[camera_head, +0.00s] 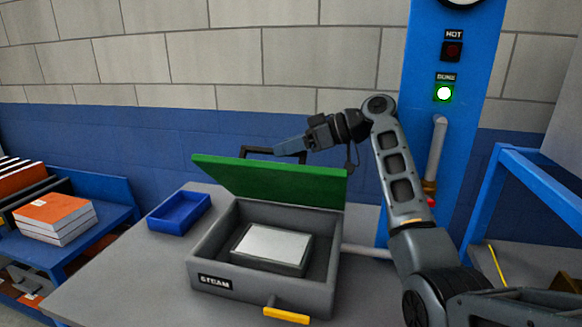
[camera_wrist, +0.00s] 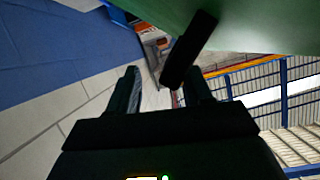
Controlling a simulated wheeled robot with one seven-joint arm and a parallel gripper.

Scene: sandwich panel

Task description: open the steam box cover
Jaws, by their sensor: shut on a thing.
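The grey steam box (camera_head: 205,262), labelled STEAM, stands on a grey table with its interior showing. The black handle (camera_head: 258,151) is on the cover's upper edge and shows near my fingertips in the wrist view (camera_wrist: 190,50). My gripper (camera_head: 280,148) is at the handle's right part, shut on it. The exact contact is partly hidden. A flat silver-topped block (camera_head: 272,243) lies inside the box.
A yellow lever (camera_head: 286,315) sticks out at the box front. A blue tray (camera_head: 180,211) is left of the box. A blue post (camera_head: 462,60) carries a dark HOT light and a lit green light. A blue frame (camera_head: 483,205) stands right; books (camera_head: 56,213) sit on the left shelf.

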